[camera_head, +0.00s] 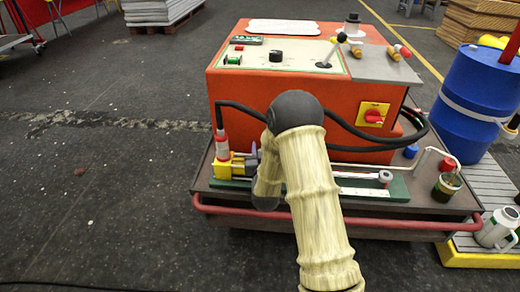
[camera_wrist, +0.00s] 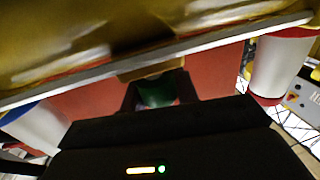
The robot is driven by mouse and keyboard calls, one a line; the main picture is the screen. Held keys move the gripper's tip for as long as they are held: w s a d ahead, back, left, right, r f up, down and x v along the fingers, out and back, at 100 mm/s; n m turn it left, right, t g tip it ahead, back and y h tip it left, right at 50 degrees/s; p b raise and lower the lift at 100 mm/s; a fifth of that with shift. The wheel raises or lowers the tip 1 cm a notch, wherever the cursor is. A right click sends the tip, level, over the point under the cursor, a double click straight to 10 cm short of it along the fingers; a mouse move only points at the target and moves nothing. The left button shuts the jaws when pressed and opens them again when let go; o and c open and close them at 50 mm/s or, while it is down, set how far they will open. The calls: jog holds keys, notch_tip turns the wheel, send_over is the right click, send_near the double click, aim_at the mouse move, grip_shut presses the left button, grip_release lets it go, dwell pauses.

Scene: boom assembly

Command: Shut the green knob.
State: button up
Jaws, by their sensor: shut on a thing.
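A green knob (camera_wrist: 157,90) shows in the wrist view between the two dark fingers of my gripper (camera_wrist: 158,98). The gripper is shut on it, and the fingers and the dark gripper body hide most of it. In the head view, my gripper (camera_head: 245,164) is at the right side of a small yellow block (camera_head: 221,167) with a red and white cylinder (camera_head: 221,144) standing on it. My own arm covers part of this spot, and I cannot make out the gripped knob there.
An orange console (camera_head: 300,110) stands behind my arm, with a red switch (camera_head: 373,117) on a yellow plate. A red rail (camera_head: 400,223) runs along the bench front. A blue drum (camera_head: 475,95) stands to the right.

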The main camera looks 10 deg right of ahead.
jog(key=shift+s+d+m+g+h, duration=0.15)
jog(key=shift+m+g+h, duration=0.35)
jog(key=shift+m+h, duration=1.1)
jog(key=shift+h, duration=0.6)
jog(key=o, duration=1)
jog(key=p+v, duration=0.4)
jog(key=v, duration=1.3)
jog(key=shift+s+r+p, duration=0.1)
jog(key=shift+r+p, duration=0.05)
jog(key=shift+p, duration=0.2)
